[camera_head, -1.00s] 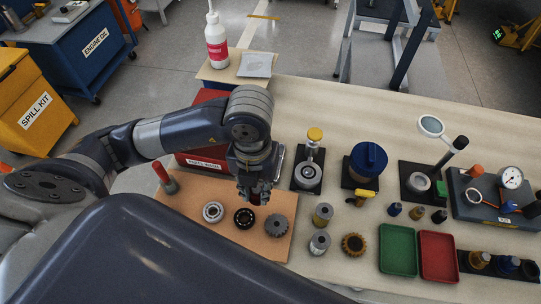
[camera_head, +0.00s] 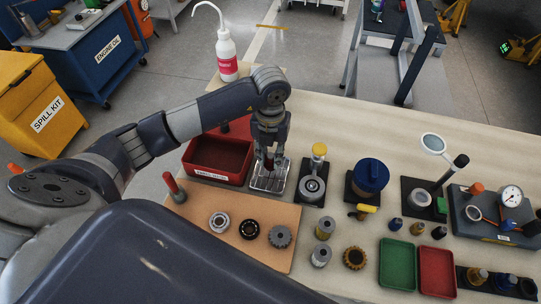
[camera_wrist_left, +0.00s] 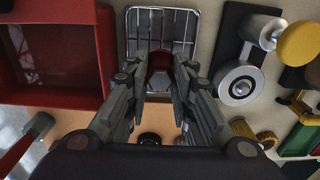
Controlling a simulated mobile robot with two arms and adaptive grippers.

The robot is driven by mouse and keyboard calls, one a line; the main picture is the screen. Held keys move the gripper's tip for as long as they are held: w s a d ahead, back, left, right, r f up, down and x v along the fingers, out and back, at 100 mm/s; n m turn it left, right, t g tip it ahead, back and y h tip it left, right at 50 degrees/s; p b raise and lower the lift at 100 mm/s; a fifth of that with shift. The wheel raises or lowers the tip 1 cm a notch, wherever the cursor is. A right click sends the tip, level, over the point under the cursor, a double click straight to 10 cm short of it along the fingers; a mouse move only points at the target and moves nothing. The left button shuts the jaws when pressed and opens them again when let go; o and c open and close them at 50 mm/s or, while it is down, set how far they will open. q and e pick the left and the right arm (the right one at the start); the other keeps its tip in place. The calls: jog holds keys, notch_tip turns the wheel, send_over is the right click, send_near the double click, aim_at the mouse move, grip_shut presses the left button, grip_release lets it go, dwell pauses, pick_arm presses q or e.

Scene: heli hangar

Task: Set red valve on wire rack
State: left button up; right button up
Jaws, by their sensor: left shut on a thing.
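My left gripper (camera_head: 269,160) is shut on the red valve, with its fingers pointing down at the wire rack (camera_head: 283,176). In the left wrist view the red valve (camera_wrist_left: 160,60) shows between the fingers (camera_wrist_left: 160,92), its red body partly hidden by them. The wire rack (camera_wrist_left: 178,22) lies behind and below the valve there, a shallow tray of bright wire. The valve overlaps the rack in both views; I cannot tell whether it touches the wires. My right gripper is out of view.
An open red bin (camera_head: 220,153) stands close left of the rack. A black stand with a yellow-topped part (camera_head: 313,180) is close to its right. An orange-brown mat (camera_head: 200,208) with several round parts lies in front. A white bottle (camera_head: 226,58) stands behind.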

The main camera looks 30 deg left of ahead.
aim_at(270, 156)
pick_arm(q)
jog(key=shift+f, duration=0.85)
jog(key=shift+f, duration=0.1)
jog(key=o, duration=0.6)
jog(key=shift+f, duration=0.15)
jog(key=o, duration=0.4)
jog(key=shift+r, duration=0.75)
notch_tip(270, 156, up, 11)
jog(key=shift+b, duration=0.75)
